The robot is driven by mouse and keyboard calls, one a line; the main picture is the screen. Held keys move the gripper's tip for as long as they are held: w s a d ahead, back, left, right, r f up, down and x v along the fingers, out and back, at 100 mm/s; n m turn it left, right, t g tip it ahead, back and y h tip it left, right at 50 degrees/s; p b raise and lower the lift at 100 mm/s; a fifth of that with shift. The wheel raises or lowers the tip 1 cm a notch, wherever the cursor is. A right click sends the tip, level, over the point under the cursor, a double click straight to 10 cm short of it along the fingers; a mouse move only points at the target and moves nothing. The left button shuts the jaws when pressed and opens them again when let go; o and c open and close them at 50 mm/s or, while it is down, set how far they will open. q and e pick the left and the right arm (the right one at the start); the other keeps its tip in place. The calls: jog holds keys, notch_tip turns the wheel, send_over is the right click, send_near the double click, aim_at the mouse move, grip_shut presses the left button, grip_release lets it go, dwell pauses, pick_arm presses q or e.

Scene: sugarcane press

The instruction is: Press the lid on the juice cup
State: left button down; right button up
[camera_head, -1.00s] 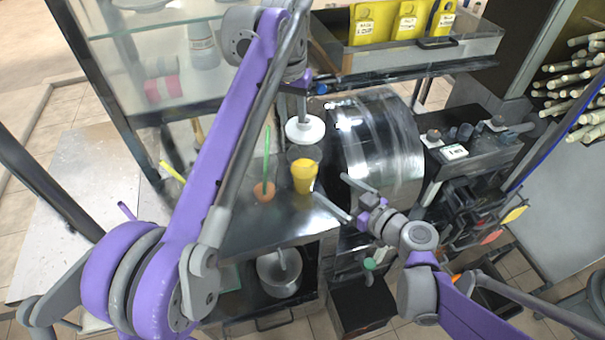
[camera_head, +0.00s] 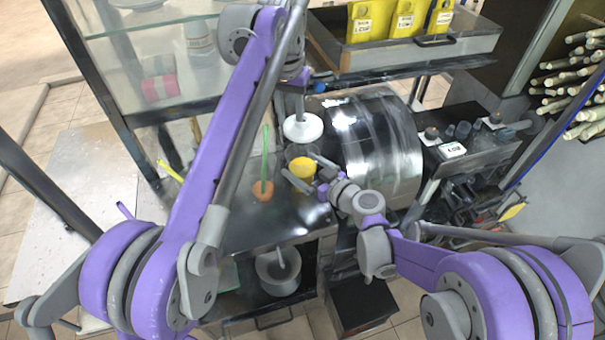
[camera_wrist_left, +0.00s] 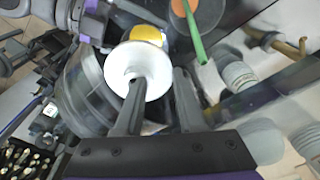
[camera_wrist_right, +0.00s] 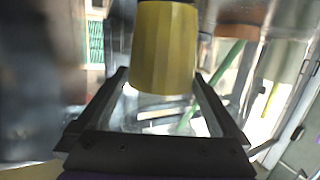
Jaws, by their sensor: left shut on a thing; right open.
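A white round lid (camera_head: 303,127) hangs just above and behind the yellow juice cup (camera_head: 303,168). My left gripper (camera_head: 301,108) is shut on the lid from above; the lid also shows in the left wrist view (camera_wrist_left: 139,68), covering part of the cup's yellow top (camera_wrist_left: 148,35). My right gripper (camera_head: 307,173) is open, with its fingers on either side of the cup's front. In the right wrist view the yellow cup (camera_wrist_right: 165,48) stands at the open fingertips; contact cannot be told. The lid and the cup are apart.
An orange fruit-like piece (camera_head: 263,191) with a green straw (camera_head: 267,150) stands left of the cup. The shiny press drum (camera_head: 372,145) is close on the right. A glass cabinet (camera_head: 165,70) stands at the back left. The counter front (camera_head: 285,225) is clear.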

jog(key=shift+w+a, duration=0.1)
grip_shut()
pick_arm(q)
jog(key=shift+s+f, duration=0.1)
jog(key=shift+f, duration=2.4)
